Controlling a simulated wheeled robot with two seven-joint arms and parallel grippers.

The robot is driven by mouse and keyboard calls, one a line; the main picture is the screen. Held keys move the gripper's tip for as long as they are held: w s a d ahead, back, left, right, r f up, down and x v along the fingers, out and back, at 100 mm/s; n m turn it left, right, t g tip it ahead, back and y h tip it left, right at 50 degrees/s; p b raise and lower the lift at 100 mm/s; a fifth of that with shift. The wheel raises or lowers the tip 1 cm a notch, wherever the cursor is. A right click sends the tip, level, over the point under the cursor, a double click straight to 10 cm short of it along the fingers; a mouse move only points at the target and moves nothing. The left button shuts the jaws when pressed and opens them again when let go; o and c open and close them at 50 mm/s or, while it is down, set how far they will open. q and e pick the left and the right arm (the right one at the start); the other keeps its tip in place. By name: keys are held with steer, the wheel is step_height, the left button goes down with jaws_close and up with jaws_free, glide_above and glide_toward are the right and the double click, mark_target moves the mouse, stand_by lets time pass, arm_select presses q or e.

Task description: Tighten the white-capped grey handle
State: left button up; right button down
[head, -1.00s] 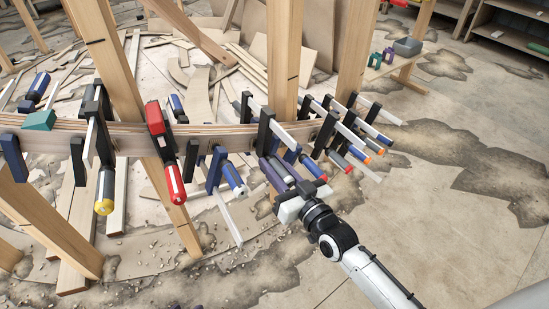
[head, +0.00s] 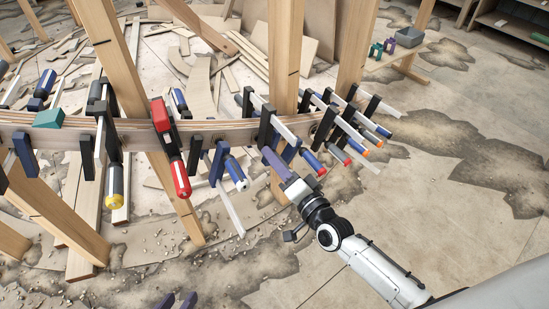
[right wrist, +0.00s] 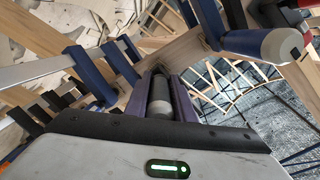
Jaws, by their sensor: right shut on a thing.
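My right gripper (head: 273,160) reaches in from the lower right in the head view, at a clamp on the front of the curved stringer (head: 230,131). In the right wrist view its two purple fingers (right wrist: 162,92) are shut on a grey handle (right wrist: 159,97), one on each side. The handle's near end shows pale; most of the handle is hidden by the fingers in the head view. My left gripper (head: 177,301) shows only as two purple fingertips, apart, at the bottom edge of the head view. Nothing shows between them.
Beside the held handle are a blue handle with a white cap (head: 236,172), a blue one with a red cap (head: 313,162) and several more clamps to the right. A red clamp (head: 178,177) hangs further left. Wooden posts (head: 350,50) stand close. The floor at right is clear.

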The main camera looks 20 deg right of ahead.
steer(key=shift+m, duration=1)
arm_select(q)
steer(key=shift+f, duration=0.1)
arm_select(e)
steer(key=c, duration=1.5)
jaws_free()
arm_select(q)
steer(key=shift+s+a+r+t+y+p, duration=0.35)
steer(key=shift+a+r+p, duration=0.25)
steer(key=shift+r+p, duration=0.35)
arm_select(e)
steer(key=v, duration=1)
steer(key=shift+s, duration=0.15)
arm_select(q)
steer(key=shift+f, duration=0.15)
steer(key=shift+r+p, duration=0.85)
steer(key=shift+p, duration=0.1)
arm_select(e)
steer(key=shift+v, duration=3.8)
